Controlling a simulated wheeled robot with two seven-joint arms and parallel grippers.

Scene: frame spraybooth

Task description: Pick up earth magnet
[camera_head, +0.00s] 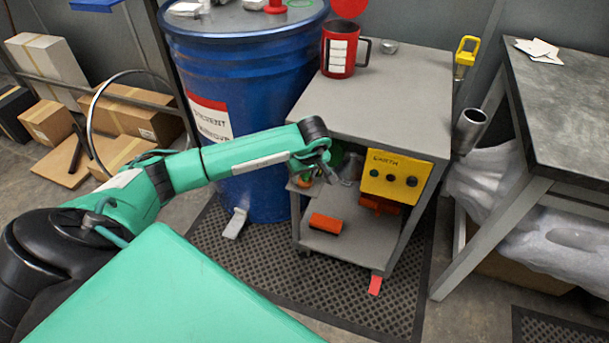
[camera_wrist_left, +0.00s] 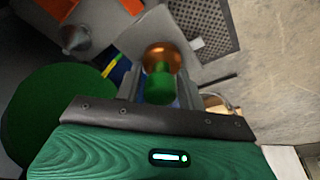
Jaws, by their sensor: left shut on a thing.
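The earth magnet, a copper-coloured round piece with a green grip, shows in the left wrist view (camera_wrist_left: 160,62). My left gripper (camera_wrist_left: 160,90) is shut on its green part, with a finger on each side. The copper end points away from the palm. In the head view my left gripper (camera_head: 322,168) reaches to the left side of the grey cart, between its top and lower shelf. There the magnet (camera_head: 303,180) shows only as a small copper and green patch, partly hidden by the gripper. My right gripper is not in view.
The grey cart (camera_head: 392,90) carries a red mug (camera_head: 338,52) on top and a yellow EARTH box (camera_head: 394,177) in front. An orange block (camera_head: 325,223) lies on its lower shelf. A blue drum (camera_head: 255,100) stands close on the left. A large green disc (camera_wrist_left: 45,115) is beside the gripper.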

